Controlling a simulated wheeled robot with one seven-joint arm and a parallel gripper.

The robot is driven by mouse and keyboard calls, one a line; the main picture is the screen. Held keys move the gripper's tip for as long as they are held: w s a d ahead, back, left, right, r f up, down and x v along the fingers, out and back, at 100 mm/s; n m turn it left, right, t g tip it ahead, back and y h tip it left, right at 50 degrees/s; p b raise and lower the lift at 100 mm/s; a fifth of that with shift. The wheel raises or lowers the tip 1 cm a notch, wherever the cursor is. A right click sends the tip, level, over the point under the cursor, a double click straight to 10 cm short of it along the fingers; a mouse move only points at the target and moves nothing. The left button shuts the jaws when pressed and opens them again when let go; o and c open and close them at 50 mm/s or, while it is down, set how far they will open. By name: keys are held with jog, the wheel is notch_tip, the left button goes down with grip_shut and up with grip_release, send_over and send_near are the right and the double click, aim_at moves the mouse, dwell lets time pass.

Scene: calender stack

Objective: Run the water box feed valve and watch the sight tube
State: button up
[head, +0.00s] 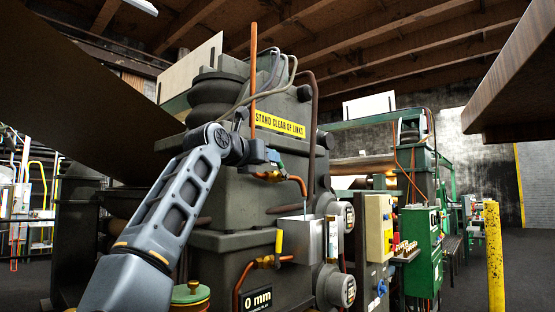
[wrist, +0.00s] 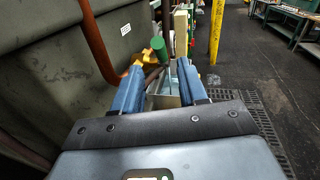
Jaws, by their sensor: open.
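My gripper (head: 270,156) is open, at the upper copper pipe (head: 297,184) on the dark machine. In the wrist view its blue fingers (wrist: 160,74) stand apart, with a green valve handle (wrist: 160,49) just ahead, between the fingertips' lines. I cannot tell whether they touch it. Brass fittings of this valve (head: 268,176) show below my gripper. The grey metal water box (head: 300,241) sits below the pipe; part of it shows between the fingers (wrist: 163,101). A narrow upright tube (head: 332,240), possibly the sight tube, stands at its right; its level is unreadable.
A yellow-handled valve (head: 279,242) sits on a lower copper pipe left of the box. Round gauges (head: 348,217), a beige control box (head: 379,225) and a green cabinet (head: 424,250) stand right. A yellow post (head: 494,258) stands farther right. A "0 mm" sign (head: 257,300) is below.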

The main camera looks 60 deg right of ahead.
aim_at(278, 165)
jog(key=shift+s+d+p, duration=0.15)
jog(key=shift+d+p, duration=0.75)
jog(key=shift+d, duration=2.55)
grip_shut()
